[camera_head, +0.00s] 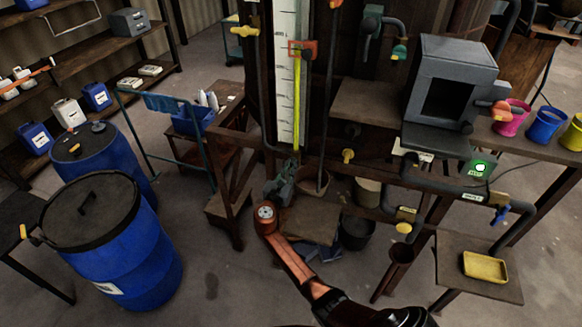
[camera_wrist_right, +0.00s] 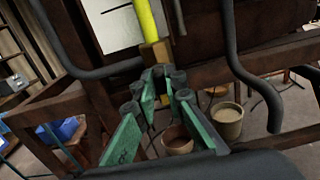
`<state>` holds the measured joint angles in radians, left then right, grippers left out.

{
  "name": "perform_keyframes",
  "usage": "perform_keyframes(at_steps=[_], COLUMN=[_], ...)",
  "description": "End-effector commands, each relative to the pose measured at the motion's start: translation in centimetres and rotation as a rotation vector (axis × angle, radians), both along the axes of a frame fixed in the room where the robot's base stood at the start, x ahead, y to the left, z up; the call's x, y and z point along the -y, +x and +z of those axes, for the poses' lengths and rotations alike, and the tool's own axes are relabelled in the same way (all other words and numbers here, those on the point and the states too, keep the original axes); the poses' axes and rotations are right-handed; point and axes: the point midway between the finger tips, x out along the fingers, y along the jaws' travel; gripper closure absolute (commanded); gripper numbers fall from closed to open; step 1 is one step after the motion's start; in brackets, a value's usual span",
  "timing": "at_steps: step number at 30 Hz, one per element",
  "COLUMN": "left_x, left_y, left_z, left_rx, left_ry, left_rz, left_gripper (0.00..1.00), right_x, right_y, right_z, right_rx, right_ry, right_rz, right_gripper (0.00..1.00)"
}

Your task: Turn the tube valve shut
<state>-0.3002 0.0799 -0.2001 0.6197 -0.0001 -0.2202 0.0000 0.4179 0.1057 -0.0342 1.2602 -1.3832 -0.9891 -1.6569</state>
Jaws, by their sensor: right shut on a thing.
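The sight tube (camera_head: 297,105) stands upright with yellow in it beside a white graduated scale on the vat stand. The tube valve (camera_wrist_right: 155,55) is a brass block at the tube's lower end, best seen in the wrist view. My right gripper (camera_head: 287,172) is at this lower end. In the wrist view its green fingers (camera_wrist_right: 165,82) are closed in just below the brass block, and a bit of yellow shows between them. The fingers hide most of the valve's handle, so its angle is unclear. My left gripper is not in view.
Dark pipes (camera_wrist_right: 235,55) run on both sides of the valve. A wooden frame and buckets (camera_wrist_right: 228,122) are below it. Blue drums (camera_head: 130,255) stand at the left. A grey box (camera_head: 452,75) and coloured cups (camera_head: 511,115) are at the right.

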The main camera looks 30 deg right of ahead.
Motion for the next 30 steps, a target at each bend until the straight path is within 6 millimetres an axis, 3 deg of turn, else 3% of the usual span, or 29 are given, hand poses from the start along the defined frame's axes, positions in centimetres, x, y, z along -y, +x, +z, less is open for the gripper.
perform_keyframes(at_steps=[11, 30], left_x=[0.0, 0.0], left_y=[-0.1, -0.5], left_z=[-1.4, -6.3], left_rx=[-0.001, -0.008], left_ry=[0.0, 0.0], left_rz=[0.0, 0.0], left_gripper=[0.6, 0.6], right_x=[0.0, 0.4], right_y=[-0.1, -0.5], right_z=[-0.3, -0.7], right_rx=[0.139, 0.597], right_ry=[0.119, 0.51], right_rz=[0.003, 0.002], right_gripper=[1.0, 1.0])
